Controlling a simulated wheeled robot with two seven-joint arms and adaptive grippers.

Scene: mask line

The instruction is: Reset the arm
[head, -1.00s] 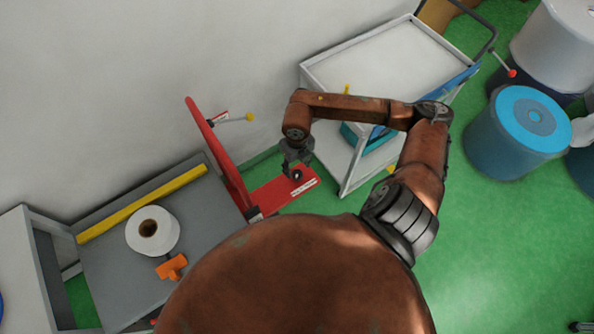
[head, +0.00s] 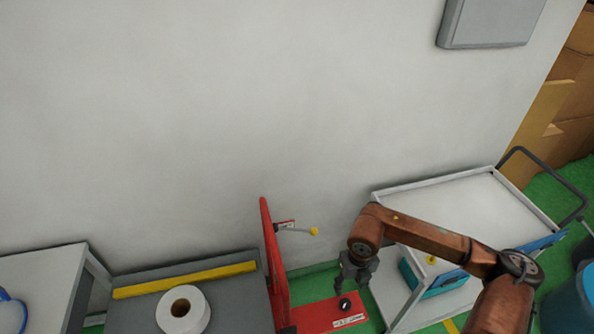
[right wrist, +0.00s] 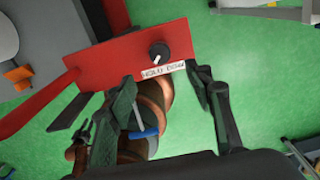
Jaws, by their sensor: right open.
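My right arm (head: 432,238), rusty brown and bent at the elbow, comes in from the lower right in the head view. Its dark right gripper (head: 350,285) points down over the red base of a machine (head: 318,314), near a black knob (head: 345,303). In the right wrist view, the right gripper (right wrist: 162,75) has its two fingers spread apart with nothing held between them. The red base (right wrist: 118,62), with its knob (right wrist: 159,53) and a "HOLD DOWN" label, lies beyond the fingertips. Whether they touch it is unclear. My left gripper is not seen.
A white cart (head: 455,190) with a teal box (head: 440,281) on its lower level stands right of the machine. A grey table (head: 136,316) with a white roll (head: 183,312) is at left. A white wall (head: 180,120) rises behind; green floor lies between.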

